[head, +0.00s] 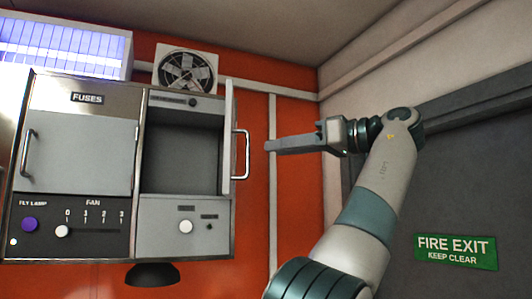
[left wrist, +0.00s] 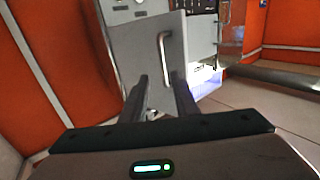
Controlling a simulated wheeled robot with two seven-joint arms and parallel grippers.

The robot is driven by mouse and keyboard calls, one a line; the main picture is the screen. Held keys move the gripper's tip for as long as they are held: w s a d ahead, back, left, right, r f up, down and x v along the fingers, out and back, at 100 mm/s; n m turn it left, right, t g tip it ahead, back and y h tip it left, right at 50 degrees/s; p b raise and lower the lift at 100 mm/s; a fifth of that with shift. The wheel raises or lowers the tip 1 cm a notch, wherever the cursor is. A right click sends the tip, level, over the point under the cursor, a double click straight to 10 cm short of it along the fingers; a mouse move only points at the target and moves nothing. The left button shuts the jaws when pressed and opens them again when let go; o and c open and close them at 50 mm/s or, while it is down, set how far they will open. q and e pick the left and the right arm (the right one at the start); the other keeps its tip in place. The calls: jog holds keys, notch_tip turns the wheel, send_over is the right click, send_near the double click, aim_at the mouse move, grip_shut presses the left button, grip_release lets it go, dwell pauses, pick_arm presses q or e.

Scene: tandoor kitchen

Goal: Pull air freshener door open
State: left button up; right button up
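The grey wall cabinet (head: 185,95) has its right compartment (head: 180,155) uncovered, dark and empty. The door (head: 228,135) at that compartment's right edge stands swung out, seen almost edge-on, with a metal bar handle (head: 246,155) on its outer face. No air freshener label can be read. In the left wrist view the door (left wrist: 155,50) shows its face and handle (left wrist: 166,58). My left gripper (head: 270,146) points left at the handle from the right, a short gap away. Its fingers (left wrist: 161,98) are apart with nothing between them. My right gripper is out of view.
The closed FUSES door (head: 80,140) is left of the open compartment. Knobs and switches (head: 65,230) sit below. A fan (head: 185,72) and a lit fly lamp (head: 65,45) are above. Orange wall lies behind, and a grey fire-exit door (head: 470,180) is at right.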

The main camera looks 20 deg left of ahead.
pick_arm(q)
jog(key=shift+s+d, duration=0.2)
jog(key=shift+d, duration=0.7)
jog(key=shift+s+d, duration=0.15)
jog(key=shift+d, duration=0.75)
